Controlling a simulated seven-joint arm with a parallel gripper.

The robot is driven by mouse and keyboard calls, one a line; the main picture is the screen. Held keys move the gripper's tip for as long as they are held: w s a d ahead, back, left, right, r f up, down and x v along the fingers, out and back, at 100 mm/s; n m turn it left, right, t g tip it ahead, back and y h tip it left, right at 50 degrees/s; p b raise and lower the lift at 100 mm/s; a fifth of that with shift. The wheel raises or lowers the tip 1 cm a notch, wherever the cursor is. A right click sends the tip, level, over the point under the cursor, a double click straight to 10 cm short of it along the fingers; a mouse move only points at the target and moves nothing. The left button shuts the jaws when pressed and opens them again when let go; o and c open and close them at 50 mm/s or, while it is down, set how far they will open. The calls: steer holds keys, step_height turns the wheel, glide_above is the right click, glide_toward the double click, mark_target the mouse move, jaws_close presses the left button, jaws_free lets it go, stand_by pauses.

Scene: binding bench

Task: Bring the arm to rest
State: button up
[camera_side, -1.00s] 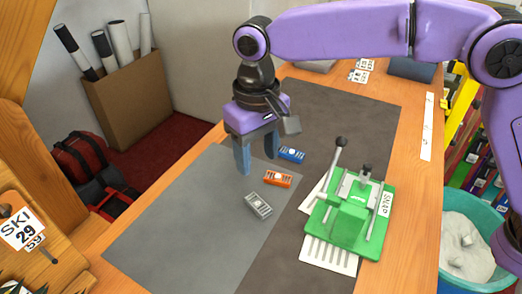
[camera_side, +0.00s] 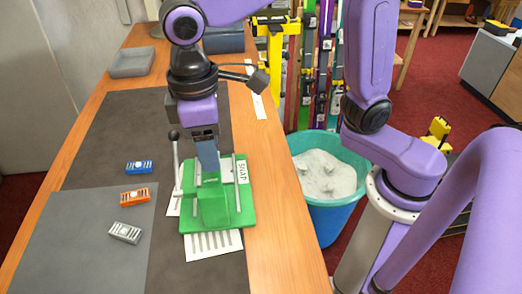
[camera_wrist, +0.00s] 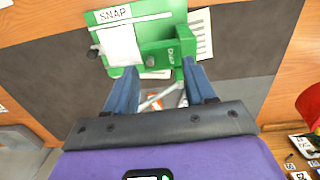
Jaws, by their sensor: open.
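My gripper (camera_side: 208,160) hangs, fingers down, at the far side of the green press marked SNAP (camera_side: 213,205). In the wrist view its two blue fingers (camera_wrist: 160,68) are spread apart and nothing is held between them. The press (camera_wrist: 115,50) lies just beyond the fingertips in that view; I cannot tell whether they touch it. A dark-knobbed lever (camera_side: 176,160) stands upright at the press's left side.
A blue clip (camera_side: 139,167), an orange clip (camera_side: 135,196) and a grey clip (camera_side: 125,233) lie left of the press. A grey tray (camera_side: 132,62) is at the back left. A teal bin (camera_side: 330,210) stands right of the bench. The grey mat (camera_side: 80,260) has free room.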

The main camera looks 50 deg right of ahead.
steer(key=s+d+f+n, duration=0.1)
steer(key=s+d+f, duration=0.2)
steer(key=s+d, duration=0.3)
steer(key=s+d+f+n, duration=0.2)
steer(key=s+d, duration=0.5)
steer(key=d, duration=0.7)
steer(key=shift+s+d+f+y, duration=0.2)
steer(key=shift+d+f+y, duration=0.05)
steer(key=shift+f+y, duration=0.2)
